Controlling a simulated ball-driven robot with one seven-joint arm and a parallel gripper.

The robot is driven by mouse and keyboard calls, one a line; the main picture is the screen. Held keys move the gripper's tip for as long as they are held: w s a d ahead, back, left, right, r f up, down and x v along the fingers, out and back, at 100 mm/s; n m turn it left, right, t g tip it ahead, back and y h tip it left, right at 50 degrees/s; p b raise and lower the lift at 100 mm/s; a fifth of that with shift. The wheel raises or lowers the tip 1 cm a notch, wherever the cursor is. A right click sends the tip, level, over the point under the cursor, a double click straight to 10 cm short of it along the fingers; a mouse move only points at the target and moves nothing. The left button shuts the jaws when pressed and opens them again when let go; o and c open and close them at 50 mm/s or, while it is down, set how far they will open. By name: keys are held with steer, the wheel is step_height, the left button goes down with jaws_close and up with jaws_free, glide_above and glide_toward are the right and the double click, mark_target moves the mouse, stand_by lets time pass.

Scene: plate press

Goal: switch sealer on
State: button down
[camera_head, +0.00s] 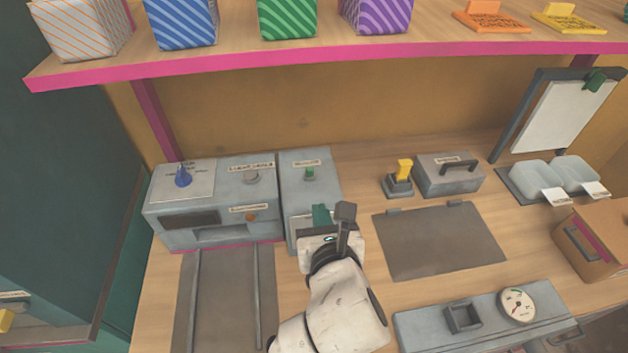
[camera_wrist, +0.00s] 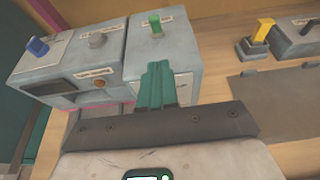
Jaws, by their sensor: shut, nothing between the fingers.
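Two grey machines stand side by side at the back left of the bench. The wide one (camera_head: 217,235) has a blue knob (camera_head: 183,176), a grey knob (camera_head: 251,177) and an orange knob (camera_head: 249,216). The narrow one (camera_head: 297,196) has a green switch or knob (camera_head: 310,174) on top. Their labels are too blurred to read, so I cannot tell which is the sealer. My gripper (camera_head: 320,214) has green fingers. It is shut and empty, at the front of the narrow machine. In the wrist view, the fingers (camera_wrist: 157,80) point towards the green switch (camera_wrist: 156,27), apart from it.
A yellow lever (camera_head: 403,170) on a dark base stands right of the narrow machine, beside a grey box (camera_head: 447,174). A dark flat plate (camera_head: 440,240) lies in front. A pink-edged shelf (camera_head: 330,54) with striped boxes hangs above. A grey unit with a dial (camera_head: 517,305) is front right.

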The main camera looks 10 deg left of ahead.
mark_target(311, 174)
steer(key=shift+w+a+r+p, duration=0.1)
steer(key=shift+w+a+p, duration=0.2)
steer(key=shift+w, duration=0.9)
steer(key=shift+w+a+f+p, duration=0.15)
steer(key=shift+w+a, duration=0.25)
steer(key=shift+w, duration=0.8)
steer(key=shift+w+a+r+p, duration=0.2)
steer(key=shift+w+a, duration=0.15)
steer(key=shift+w, duration=0.85)
